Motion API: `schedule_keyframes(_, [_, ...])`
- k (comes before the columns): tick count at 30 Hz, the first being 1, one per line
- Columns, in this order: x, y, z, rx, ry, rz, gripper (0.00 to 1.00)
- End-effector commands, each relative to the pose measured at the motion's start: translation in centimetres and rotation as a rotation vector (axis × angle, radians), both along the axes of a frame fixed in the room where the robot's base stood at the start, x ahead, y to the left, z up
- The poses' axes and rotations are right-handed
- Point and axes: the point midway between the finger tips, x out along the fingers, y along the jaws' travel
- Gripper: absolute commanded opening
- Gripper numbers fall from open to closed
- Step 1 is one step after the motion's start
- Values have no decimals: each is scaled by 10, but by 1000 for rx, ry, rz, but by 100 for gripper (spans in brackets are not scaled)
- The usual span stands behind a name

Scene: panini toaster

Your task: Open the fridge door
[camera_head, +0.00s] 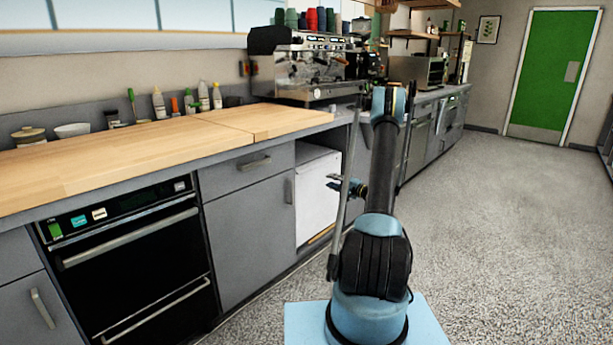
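A white, box-like unit (318,195), which looks like the small fridge, sits in a bay under the counter, right of a grey cabinet. Its right side is hidden. A thin grey upright bar or panel edge (352,150) stands in front of it; I cannot tell whether this is a door seen edge-on. My gripper (340,186) is small in view, at about mid-height of the bar, in front of the white unit's right side. Dark and blue parts of it show on both sides of the bar. Contact and finger opening are unclear.
The wooden counter (120,158) runs along the left, with a black oven (130,262) and a grey cabinet (247,228) below. A coffee machine (310,68) stands on the counter. Open speckled floor (490,230) lies to the right, with a green door (553,75) at the back.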

Motion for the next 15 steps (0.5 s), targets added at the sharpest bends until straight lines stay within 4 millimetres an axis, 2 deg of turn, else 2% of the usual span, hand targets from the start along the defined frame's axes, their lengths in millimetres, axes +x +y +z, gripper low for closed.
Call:
schedule_keyframes(5, [11,12,-1,1,0,2,29])
schedule_keyframes(15, [53,52,-1,0,0,3,29])
